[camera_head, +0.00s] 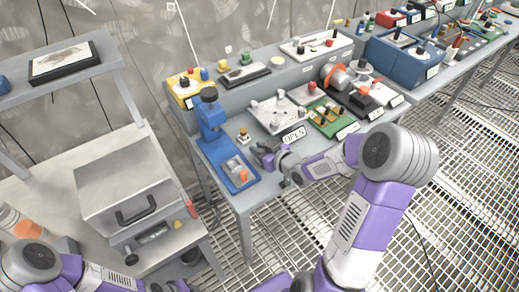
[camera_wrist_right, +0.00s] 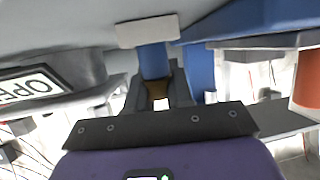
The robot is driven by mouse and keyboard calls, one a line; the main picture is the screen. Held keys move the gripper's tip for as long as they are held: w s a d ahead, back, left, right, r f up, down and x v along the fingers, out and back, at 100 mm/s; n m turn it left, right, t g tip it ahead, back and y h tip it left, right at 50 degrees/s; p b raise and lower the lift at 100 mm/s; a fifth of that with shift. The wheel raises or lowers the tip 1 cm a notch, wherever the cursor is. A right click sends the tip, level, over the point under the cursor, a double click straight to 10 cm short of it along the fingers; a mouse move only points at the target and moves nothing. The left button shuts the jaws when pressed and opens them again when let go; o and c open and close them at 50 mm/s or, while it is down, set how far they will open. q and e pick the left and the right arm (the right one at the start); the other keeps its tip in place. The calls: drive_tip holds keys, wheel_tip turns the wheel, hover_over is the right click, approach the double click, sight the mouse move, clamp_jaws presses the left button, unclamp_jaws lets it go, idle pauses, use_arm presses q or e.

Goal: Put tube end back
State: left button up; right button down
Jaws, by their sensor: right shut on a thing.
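My right gripper (camera_head: 265,157) is beside the blue press-like stand (camera_head: 212,125), on its right, above the grey bench. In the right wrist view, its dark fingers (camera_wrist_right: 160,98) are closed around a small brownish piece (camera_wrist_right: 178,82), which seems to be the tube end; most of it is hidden. A blue post (camera_wrist_right: 154,60) with a pale block stands behind the fingers there. The blue stand has a grey block and an orange part (camera_head: 243,175) on its base. My left gripper (camera_head: 168,286) is at the bottom edge, partly cut off, and its jaws are unclear.
A small brass piece on a pale base (camera_head: 243,135) stands just behind my right gripper. An OPEN sign (camera_head: 293,135) and a green board (camera_head: 332,118) lie to the right. A grey box with a handle (camera_head: 138,185) fills the left table. Grating floor lies in front.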

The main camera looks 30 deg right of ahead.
drive_tip(key=c, duration=1)
unclamp_jaws()
drive_tip(key=shift+s+f, duration=0.1)
drive_tip(key=shift+f, duration=0.25)
drive_tip(key=shift+r, duration=0.1)
drive_tip(key=shift+r+p, duration=0.25)
drive_tip(key=shift+p, duration=0.2)
drive_tip(key=shift+r+p+v, duration=0.2)
drive_tip(key=shift+p+v, duration=0.8)
drive_tip(key=shift+v, duration=2.05)
drive_tip(key=shift+r+p+v, duration=0.2)
drive_tip(key=shift+p+v, duration=0.75)
drive_tip(key=shift+v, duration=2.05)
drive_tip(key=shift+w, duration=0.2)
